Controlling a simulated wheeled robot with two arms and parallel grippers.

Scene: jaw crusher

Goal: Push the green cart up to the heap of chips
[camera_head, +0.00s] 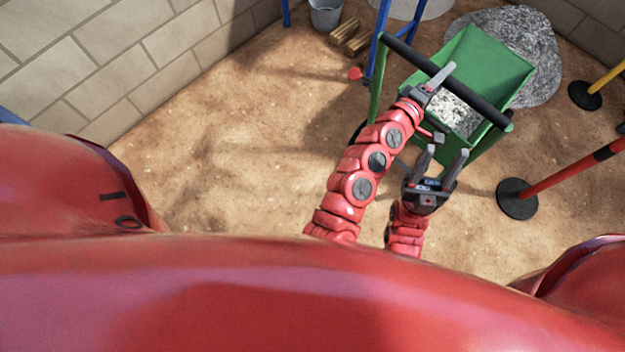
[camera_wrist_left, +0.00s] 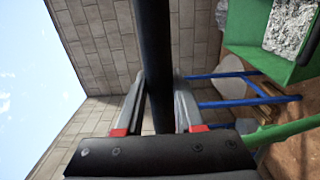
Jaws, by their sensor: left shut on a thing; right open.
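The green cart (camera_head: 490,58) stands ahead at the upper right of the head view, with grey chips (camera_head: 453,112) inside its tub. It also shows in the left wrist view (camera_wrist_left: 245,40). A black handle bar (camera_head: 400,47) runs across its near side. My left gripper (camera_head: 440,76) is shut on this bar, which passes between its fingers in the left wrist view (camera_wrist_left: 160,110). My right gripper (camera_head: 444,160) is open and empty, below the bar and close to the cart's near side. The heap of chips (camera_head: 540,62) lies on the ground just behind the cart, partly hidden by it.
A red post on a black round base (camera_head: 517,198) stands right of the cart. A yellow post's base (camera_head: 585,95) is farther right. Sandy ground (camera_head: 240,150) at left is clear up to the block wall.

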